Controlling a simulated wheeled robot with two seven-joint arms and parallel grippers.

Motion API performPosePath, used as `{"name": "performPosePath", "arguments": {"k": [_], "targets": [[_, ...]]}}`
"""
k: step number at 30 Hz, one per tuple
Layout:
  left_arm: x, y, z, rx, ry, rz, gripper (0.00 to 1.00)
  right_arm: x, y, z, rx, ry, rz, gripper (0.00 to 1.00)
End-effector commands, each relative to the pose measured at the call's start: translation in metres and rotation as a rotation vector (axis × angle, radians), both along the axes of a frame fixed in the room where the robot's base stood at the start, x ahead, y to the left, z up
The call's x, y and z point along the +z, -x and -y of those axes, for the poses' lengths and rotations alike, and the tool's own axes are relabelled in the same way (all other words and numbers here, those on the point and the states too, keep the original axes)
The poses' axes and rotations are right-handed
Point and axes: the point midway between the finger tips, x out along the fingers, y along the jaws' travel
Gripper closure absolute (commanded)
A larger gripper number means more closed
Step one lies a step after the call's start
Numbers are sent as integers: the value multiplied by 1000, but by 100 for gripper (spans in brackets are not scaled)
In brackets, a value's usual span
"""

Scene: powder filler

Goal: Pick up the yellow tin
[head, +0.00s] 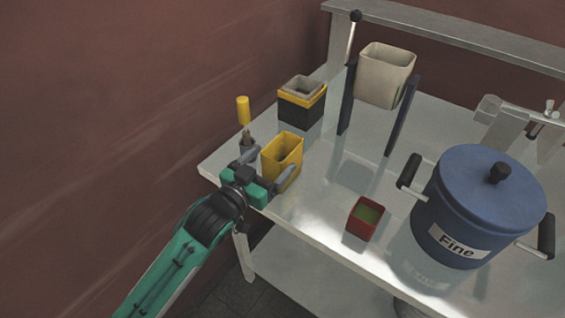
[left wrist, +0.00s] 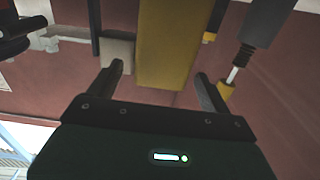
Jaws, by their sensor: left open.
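The yellow tin (head: 283,154) is an open-topped, upright box near the left edge of the metal table. My left gripper (head: 268,170) is open at the tin's near side, with one finger to its left and the other at its front right. In the left wrist view the tin (left wrist: 167,45) appears between the two open fingers (left wrist: 160,72), with a gap on each side. I cannot tell how far the fingers reach along it. My right gripper is not in view.
A yellow-handled tool (head: 243,110) stands close to the left finger. Behind the tin are stacked dark and yellow tins (head: 301,108). A beige hopper on a stand (head: 384,75), a small red tin (head: 364,217) and a blue "Fine" pot (head: 478,205) stand to the right.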

Motion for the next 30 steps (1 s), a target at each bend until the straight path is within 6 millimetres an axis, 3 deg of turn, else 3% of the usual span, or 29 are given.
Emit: {"name": "performPosePath", "arguments": {"k": [8,15,24,30], "targets": [[0,-20,13,0,0,1,18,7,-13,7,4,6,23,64],[-3,-43,29,0,1,1,18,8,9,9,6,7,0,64],[-5,-46,32,0,-1,1,18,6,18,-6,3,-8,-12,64],[-5,-46,31,0,-1,1,57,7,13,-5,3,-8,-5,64]]}}
